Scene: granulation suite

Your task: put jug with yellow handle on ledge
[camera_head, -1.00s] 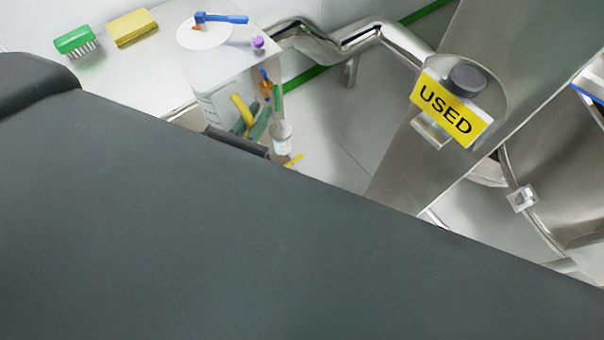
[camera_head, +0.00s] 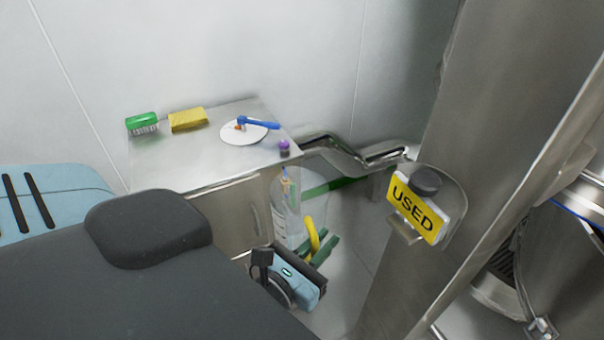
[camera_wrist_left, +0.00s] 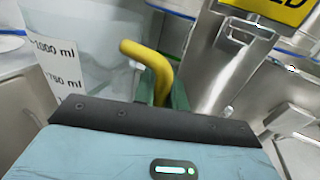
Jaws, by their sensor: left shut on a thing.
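The clear jug (camera_head: 288,212) with the yellow handle (camera_head: 313,238) hangs in front of the right end of a steel cabinet. My left gripper (camera_head: 319,247) is shut on the yellow handle, with its green fingers either side of it. In the left wrist view the handle (camera_wrist_left: 150,62) stands between the fingers, and the jug's clear wall (camera_wrist_left: 100,35) carries millilitre marks. The jug looks roughly upright. Its base is partly hidden by my wrist. The flat steel cabinet top (camera_head: 165,165) is the ledge-like surface in view. My right gripper is not in view.
On the cabinet top are a green brush (camera_head: 142,121), a yellow sponge (camera_head: 188,119), a white disc (camera_head: 243,132) with a blue-handled tool (camera_head: 258,122), and a small purple-topped item (camera_head: 284,147). The front left of the top is clear. A yellow USED sign (camera_head: 415,207) is on a steel column.

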